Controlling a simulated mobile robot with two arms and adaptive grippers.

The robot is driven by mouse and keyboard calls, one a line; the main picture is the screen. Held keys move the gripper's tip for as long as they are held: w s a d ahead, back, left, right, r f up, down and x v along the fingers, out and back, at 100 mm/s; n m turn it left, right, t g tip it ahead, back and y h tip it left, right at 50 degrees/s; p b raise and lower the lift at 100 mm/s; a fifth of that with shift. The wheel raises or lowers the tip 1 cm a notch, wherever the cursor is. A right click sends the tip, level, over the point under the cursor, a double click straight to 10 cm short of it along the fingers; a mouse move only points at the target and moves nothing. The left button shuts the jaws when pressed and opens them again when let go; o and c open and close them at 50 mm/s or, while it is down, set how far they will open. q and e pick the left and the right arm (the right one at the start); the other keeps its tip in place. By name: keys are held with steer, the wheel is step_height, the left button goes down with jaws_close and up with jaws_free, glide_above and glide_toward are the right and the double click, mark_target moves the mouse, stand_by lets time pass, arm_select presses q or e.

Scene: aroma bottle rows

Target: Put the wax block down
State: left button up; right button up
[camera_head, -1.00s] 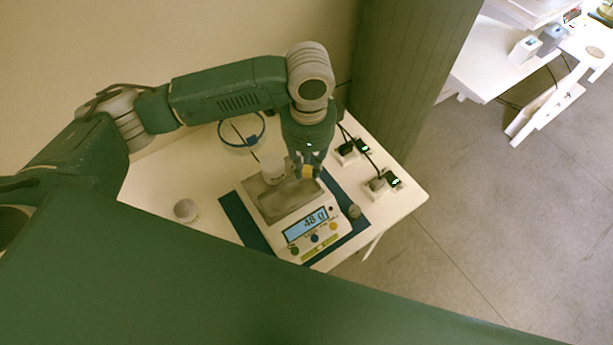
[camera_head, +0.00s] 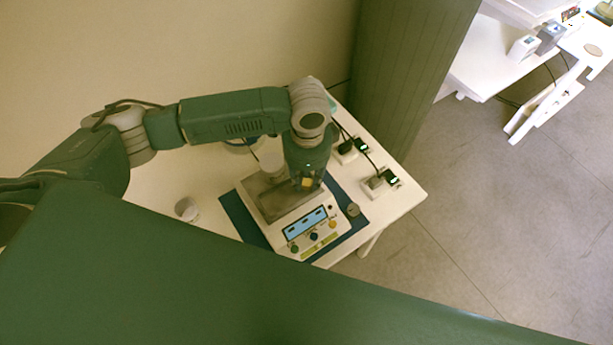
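The wax block (camera_head: 306,184) is a small yellow piece between the fingertips of my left gripper (camera_head: 305,182), which points down over the right part of the scale's metal plate. The block is low, at or just above the plate; I cannot tell whether it touches. The scale (camera_head: 279,246) stands on a dark blue mat (camera_head: 239,222), and its blue display (camera_head: 305,223) shows dashes. A white cup (camera_head: 271,163) is at the plate's back edge, partly hidden by my arm. My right gripper is not in view.
A small pale round container (camera_head: 187,208) stands on the white table (camera_head: 160,180) left of the mat. A small grey round piece (camera_head: 353,209) lies at the mat's right side.

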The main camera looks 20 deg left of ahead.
mark_target(307, 184)
arm_select(q)
step_height(307, 184, up, 12)
steer(key=b, duration=0.2)
steer(key=shift+r, duration=0.2)
stand_by(0.3)
steer(key=shift+s+d+f, duration=0.1)
steer(key=shift+s, duration=0.05)
stand_by(0.4)
